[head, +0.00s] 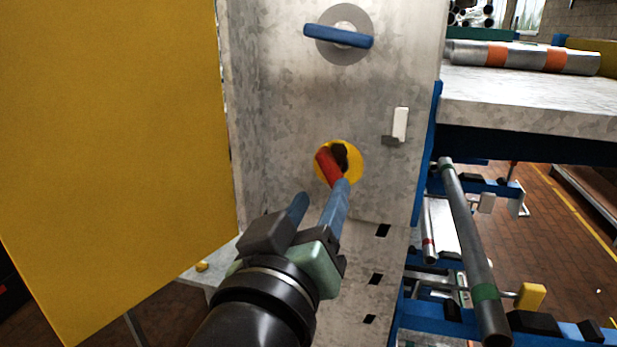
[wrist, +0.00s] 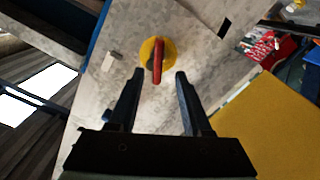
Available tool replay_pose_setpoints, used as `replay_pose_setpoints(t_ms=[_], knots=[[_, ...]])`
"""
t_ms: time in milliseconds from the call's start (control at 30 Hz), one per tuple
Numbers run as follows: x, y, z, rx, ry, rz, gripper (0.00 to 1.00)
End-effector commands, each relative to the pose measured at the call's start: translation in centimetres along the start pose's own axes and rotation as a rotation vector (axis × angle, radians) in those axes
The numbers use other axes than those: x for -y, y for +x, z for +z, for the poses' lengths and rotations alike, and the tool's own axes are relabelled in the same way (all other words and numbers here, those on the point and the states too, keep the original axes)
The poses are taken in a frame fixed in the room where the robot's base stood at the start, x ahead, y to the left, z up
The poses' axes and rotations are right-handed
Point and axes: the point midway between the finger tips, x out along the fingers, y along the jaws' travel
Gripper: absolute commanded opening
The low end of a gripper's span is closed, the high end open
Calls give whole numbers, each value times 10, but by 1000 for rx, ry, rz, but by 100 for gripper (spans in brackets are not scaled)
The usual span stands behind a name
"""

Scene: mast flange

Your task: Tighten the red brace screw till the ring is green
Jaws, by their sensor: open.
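The red brace screw (head: 326,166) has a bar-shaped red handle and stands out from the grey metal mast face. The ring (head: 353,173) around it is yellow. In the wrist view the red handle (wrist: 158,62) lies lengthwise, ahead of and between my fingers, over the yellow ring (wrist: 170,52). My gripper (head: 322,192) is open, with two blue-grey fingers pointing at the screw. In the wrist view my gripper (wrist: 157,76) shows an empty gap between its fingertips. In the head view one finger overlaps the lower edge of the ring. I cannot tell whether it touches the handle.
A blue bar handle (head: 338,36) on a grey disc sits above on the same face. A white switch-like block (head: 401,124) is at right. A large yellow panel (head: 110,150) stands at left. A grey pipe (head: 470,240) and blue rack are at lower right.

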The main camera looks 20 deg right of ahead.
Motion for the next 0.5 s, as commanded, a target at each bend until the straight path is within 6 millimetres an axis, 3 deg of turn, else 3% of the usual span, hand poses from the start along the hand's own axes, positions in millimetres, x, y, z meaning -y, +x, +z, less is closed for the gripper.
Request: replay_pose_setpoints(t_ms=[500], knots=[[0,49,0,-2,3,1,49]])
